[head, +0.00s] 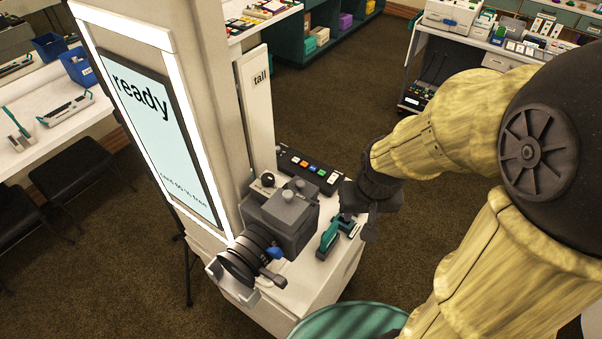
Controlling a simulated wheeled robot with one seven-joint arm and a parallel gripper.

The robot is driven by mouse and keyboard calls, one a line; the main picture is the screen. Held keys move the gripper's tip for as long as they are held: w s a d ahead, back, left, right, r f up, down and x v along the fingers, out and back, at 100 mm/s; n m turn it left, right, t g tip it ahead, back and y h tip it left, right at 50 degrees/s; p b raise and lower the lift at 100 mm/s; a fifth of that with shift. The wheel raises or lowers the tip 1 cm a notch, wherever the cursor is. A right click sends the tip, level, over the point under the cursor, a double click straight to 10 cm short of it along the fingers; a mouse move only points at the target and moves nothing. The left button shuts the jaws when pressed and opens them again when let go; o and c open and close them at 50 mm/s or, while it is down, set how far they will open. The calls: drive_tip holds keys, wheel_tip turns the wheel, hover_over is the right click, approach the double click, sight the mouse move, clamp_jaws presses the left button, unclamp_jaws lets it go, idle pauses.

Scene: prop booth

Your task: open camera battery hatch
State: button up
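The camera (287,216) is a dark grey box body with a large black lens pointing to the lower left. It sits on a small white stand (318,285) beside the lit screen. No battery hatch can be made out on the sides that show. My gripper (371,222) is at the right of the camera, over the right edge of the stand, pointing down. It looks apart from the camera. Its fingers are dark and small here, and the gap between them cannot be made out.
A teal-handled tool (330,236) lies between camera and gripper. A black panel with coloured buttons (309,169) is behind the camera. The booth pillar with its "ready" screen (165,140) stands close on the left. A round teal seat (348,321) is in front. Carpet beyond is open.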

drive_tip(key=w+a+r+m+g+p, duration=0.1)
drive_tip(key=w+a+r+m, duration=0.15)
drive_tip(key=r, duration=0.35)
drive_tip(key=w+a+r+m+p, duration=0.1)
drive_tip(key=w+a+r, duration=0.1)
drive_tip(key=a+r, duration=0.25)
wheel_tip(320, 180, up, 14)
drive_tip(key=r+m+g+p, duration=0.1)
drive_tip(key=m+g, duration=0.1)
drive_tip(key=m, duration=0.2)
hover_over(300, 182)
drive_tip(key=shift+f, duration=0.25)
drive_tip(key=shift+s+f, duration=0.1)
wheel_tip(300, 182, down, 17)
drive_tip(key=p, duration=0.3)
drive_tip(key=shift+f, duration=0.15)
drive_tip(key=shift+c, duration=0.5)
clamp_jaws()
